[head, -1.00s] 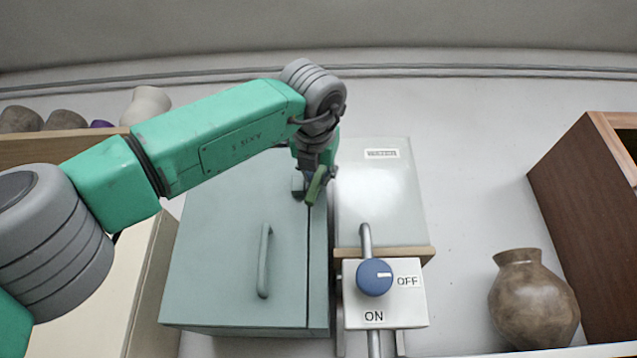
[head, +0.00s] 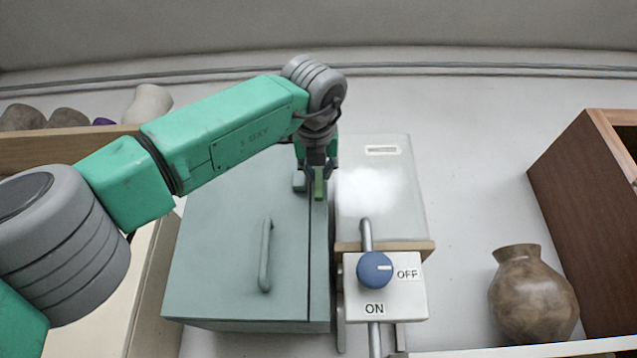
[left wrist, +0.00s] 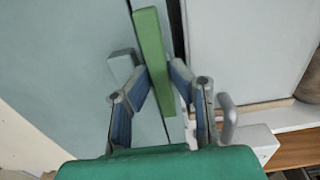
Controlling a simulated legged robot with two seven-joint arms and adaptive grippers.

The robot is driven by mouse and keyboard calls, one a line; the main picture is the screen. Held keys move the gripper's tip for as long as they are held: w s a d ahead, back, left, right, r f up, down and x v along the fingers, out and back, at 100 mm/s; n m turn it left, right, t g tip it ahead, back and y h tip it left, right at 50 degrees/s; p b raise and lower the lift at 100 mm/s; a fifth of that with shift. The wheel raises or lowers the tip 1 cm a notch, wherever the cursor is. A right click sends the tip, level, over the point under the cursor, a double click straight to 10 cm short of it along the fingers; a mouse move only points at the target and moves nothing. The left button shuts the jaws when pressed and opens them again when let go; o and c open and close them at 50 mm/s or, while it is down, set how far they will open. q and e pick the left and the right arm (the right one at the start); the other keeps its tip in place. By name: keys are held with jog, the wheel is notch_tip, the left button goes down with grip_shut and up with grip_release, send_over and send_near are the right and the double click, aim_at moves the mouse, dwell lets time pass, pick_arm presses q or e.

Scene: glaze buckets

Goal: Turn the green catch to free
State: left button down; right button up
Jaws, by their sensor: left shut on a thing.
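The green catch (head: 319,188) is a flat bar on the front of a grey-green cabinet (head: 225,225), at the seam along the door's right edge. In the head view it points nearly straight down the seam. My left gripper (head: 317,170) comes from above and is shut on the catch. In the left wrist view the green bar (left wrist: 153,55) runs between the two blue-padded fingers (left wrist: 162,85), slightly tilted. A small grey block (head: 299,182) sits on the door just left of the catch. My right gripper is not in view.
The door has a vertical handle (head: 265,255). Right of the cabinet is a white box with a blue knob (head: 375,270) marked ON and OFF, and pipes. A brown vase (head: 533,295) and a wooden cabinet (head: 590,225) stand further right. Pots sit on a shelf at left.

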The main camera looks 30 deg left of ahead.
pick_arm(q)
jog(key=shift+w+f, duration=0.2)
jog(key=shift+f, duration=0.05)
jog(key=c, duration=1.5)
grip_release()
jog(key=shift+w, duration=0.3)
jog(key=shift+s+r, duration=0.2)
jog(key=shift+s, duration=0.25)
jog(key=v, duration=1.1)
jog(key=shift+s+d+f, duration=0.1)
jog(key=shift+s+d, duration=0.15)
jog(key=shift+s, duration=0.05)
jog(key=shift+s+a, duration=0.1)
